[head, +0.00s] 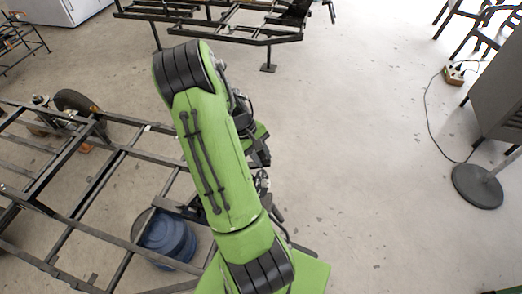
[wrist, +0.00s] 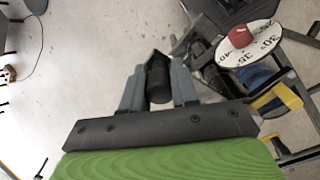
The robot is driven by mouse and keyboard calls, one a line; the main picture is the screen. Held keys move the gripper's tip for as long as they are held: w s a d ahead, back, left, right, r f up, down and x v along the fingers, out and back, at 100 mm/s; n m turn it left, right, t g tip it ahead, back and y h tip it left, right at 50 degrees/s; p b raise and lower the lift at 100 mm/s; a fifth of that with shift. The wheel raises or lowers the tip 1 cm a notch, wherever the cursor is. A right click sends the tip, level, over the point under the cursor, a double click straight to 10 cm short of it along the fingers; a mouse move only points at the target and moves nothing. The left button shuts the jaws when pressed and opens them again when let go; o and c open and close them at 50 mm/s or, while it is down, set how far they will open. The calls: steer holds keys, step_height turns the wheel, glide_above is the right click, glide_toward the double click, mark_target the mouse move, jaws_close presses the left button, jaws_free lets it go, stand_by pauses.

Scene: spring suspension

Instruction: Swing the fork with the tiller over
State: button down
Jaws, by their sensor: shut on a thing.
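In the wrist view my gripper (wrist: 157,76) has its two grey fingers closed on either side of a black cylindrical grip, which looks like the tiller (wrist: 159,86). A dark angled metal piece lies just beyond the grip. Dark metal parts (wrist: 200,52), possibly the fork, are to the right of the fingers; I cannot tell their exact shape. In the head view my green arm hides my gripper and the tiller.
In the head view a black tube frame (head: 117,158) with a wheel (head: 80,103) fills the left. A blue container (head: 168,238) is within it. Another frame (head: 235,30) stands at the back. A grey cabinet (head: 500,85) and cable are right. The floor between is clear.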

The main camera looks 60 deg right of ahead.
steer(key=shift+s+a+r+m+b, duration=0.15)
steer(key=shift+a+m+b, duration=0.1)
steer(key=shift+a+m, duration=0.35)
steer(key=shift+s+a+f+m+b, duration=0.15)
steer(key=shift+a+m+b, duration=0.2)
steer(key=shift+a, duration=0.35)
steer(key=shift+r, duration=0.1)
steer(key=c, duration=0.9)
jaws_free()
steer(key=shift+o, duration=0.2)
steer(key=p+v, duration=0.3)
steer(key=v, duration=1.2)
steer(key=shift+r, duration=0.35)
steer(key=shift+w+a, duration=0.1)
